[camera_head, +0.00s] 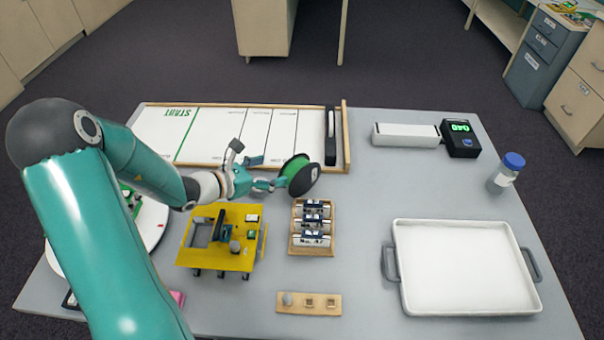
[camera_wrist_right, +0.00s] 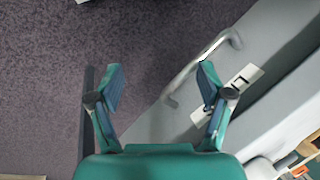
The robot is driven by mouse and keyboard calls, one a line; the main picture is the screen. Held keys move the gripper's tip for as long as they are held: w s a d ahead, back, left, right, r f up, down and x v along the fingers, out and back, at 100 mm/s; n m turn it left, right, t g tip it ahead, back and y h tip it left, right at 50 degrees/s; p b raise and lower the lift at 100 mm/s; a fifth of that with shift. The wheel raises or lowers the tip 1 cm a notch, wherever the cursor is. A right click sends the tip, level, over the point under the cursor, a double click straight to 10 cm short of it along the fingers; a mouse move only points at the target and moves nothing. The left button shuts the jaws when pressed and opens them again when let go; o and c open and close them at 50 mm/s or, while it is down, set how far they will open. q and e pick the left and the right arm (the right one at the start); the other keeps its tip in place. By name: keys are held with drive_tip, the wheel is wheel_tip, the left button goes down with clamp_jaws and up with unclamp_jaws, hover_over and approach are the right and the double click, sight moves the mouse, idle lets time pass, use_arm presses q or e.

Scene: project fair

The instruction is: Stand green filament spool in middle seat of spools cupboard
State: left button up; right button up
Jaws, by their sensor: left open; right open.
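The green filament spool (camera_head: 298,172), with dark sides and a green band, is tilted beside the wooden ramp's front edge. My left gripper (camera_head: 272,182) reaches it from the left, with its fingers open close to the spool's left side. I cannot tell whether they touch it, or whether the spool rests on the table. My right gripper (camera_wrist_right: 160,90) is open and empty in the right wrist view, over dark carpet beside a grey surface with a handle. I cannot identify the spools cupboard in either view.
The grey table (camera_head: 362,240) holds a white marked board (camera_head: 215,130), a yellow wheeled model (camera_head: 205,255), a rack of labelled cylinders (camera_head: 311,250), a white tray (camera_head: 465,265), a black device (camera_head: 460,138) and a blue-capped bottle (camera_head: 507,172). Clear table lies right of the rack.

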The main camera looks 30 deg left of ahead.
use_arm(q)
drive_tip(key=p, duration=0.1)
approach(306, 157)
drive_tip(key=x, duration=0.5)
drive_tip(key=shift+s+d+f, duration=0.15)
drive_tip(key=shift+s+f, duration=0.1)
drive_tip(key=shift+f, duration=0.1)
drive_tip(key=shift+w+d+f+p, duration=0.1)
drive_tip(key=shift+w+d+p, duration=0.05)
drive_tip(key=shift+w+p, duration=0.25)
drive_tip(key=p+x, duration=0.1)
drive_tip(key=x, duration=0.3)
drive_tip(key=shift+w+f, duration=0.15)
drive_tip(key=shift+w, duration=0.1)
drive_tip(key=c, duration=1.5)
